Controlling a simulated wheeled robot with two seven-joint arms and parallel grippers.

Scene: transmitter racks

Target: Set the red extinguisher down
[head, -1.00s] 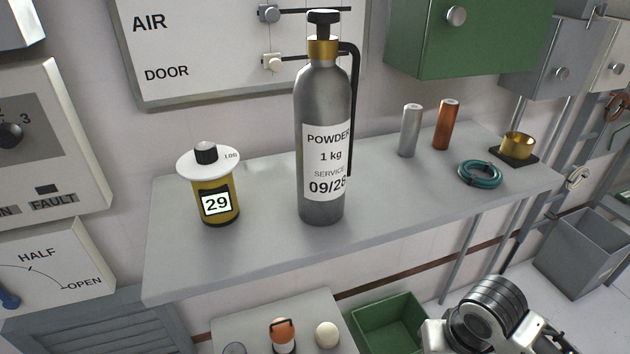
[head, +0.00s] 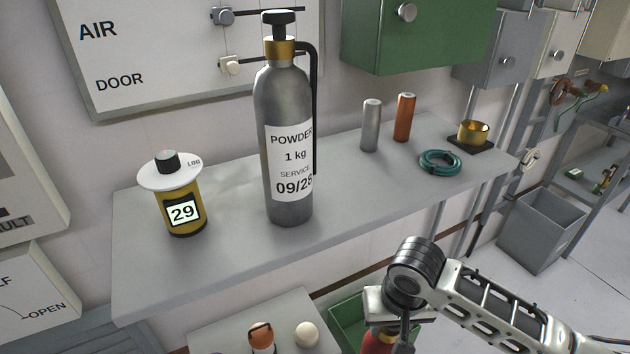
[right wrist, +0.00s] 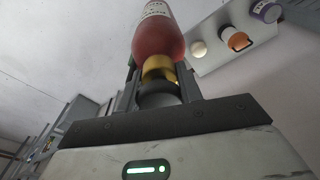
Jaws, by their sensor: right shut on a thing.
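The red extinguisher (head: 377,343) shows only in part at the bottom edge of the head view, under my right gripper (head: 398,312). In the right wrist view the extinguisher's red body (right wrist: 158,38) extends away from the gripper (right wrist: 160,78), whose two fingers are shut around its gold collar and dark top. It is held in the air. Its far end is cut off in that view. A grey extinguisher (head: 283,100), labelled powder 1 kg, stands upright on the grey shelf (head: 240,240). My left gripper is not in view.
The shelf also holds a yellow lamp-like can (head: 183,212), silver (head: 371,127) and orange (head: 404,118) cylinders, a teal coil (head: 440,163) and a brass cup (head: 473,132). Bare shelf lies between grey extinguisher and coil. Below are a small table (head: 225,333) and a green bin (head: 345,322).

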